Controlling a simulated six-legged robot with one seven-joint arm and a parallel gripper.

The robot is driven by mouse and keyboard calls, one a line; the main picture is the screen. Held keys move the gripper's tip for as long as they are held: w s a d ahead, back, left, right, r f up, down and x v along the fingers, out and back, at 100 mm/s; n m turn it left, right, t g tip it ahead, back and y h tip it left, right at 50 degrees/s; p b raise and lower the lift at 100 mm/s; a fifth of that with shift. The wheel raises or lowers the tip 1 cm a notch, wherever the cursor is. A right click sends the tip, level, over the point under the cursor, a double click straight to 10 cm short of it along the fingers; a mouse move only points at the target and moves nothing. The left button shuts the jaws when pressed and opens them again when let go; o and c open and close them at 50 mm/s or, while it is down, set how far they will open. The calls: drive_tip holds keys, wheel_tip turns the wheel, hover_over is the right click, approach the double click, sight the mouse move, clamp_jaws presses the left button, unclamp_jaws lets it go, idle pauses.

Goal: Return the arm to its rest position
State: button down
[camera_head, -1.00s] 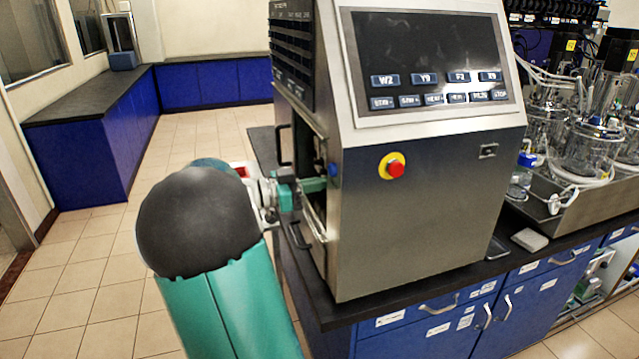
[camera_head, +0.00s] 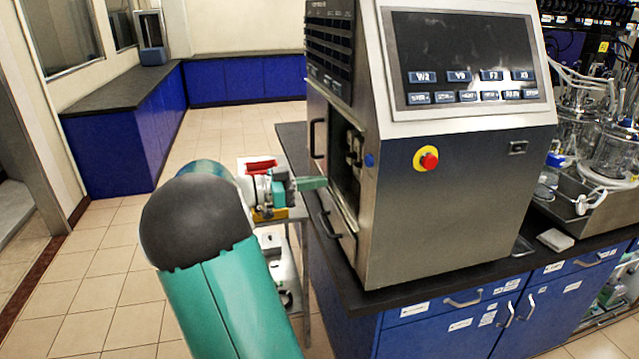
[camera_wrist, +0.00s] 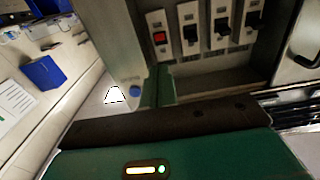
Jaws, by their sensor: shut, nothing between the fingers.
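My gripper (camera_head: 314,183) shows in the head view at the end of my teal and black arm. It is shut and empty, with its green fingers pointing right at the open side of the steel control cabinet (camera_head: 455,200). The fingertips are at the edge of the opening; I cannot tell whether they touch anything. In the wrist view, the green fingers (camera_wrist: 158,86) are beside the cabinet interior, below a red switch (camera_wrist: 160,38) and several black switches (camera_wrist: 222,28). My wrist hides part of the bench edge.
A black-topped bench with blue cupboards (camera_head: 440,325) carries the cabinet. A red emergency button (camera_head: 428,160) is on its front. Glass vessels (camera_head: 610,150) stand at the right. A small cart (camera_head: 292,235) is behind my wrist. Tiled floor (camera_head: 105,270) is open at the left.

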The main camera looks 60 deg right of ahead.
drive_tip(key=shift+w+a, duration=0.2)
drive_tip(key=shift+d, duration=0.1)
idle(0.4)
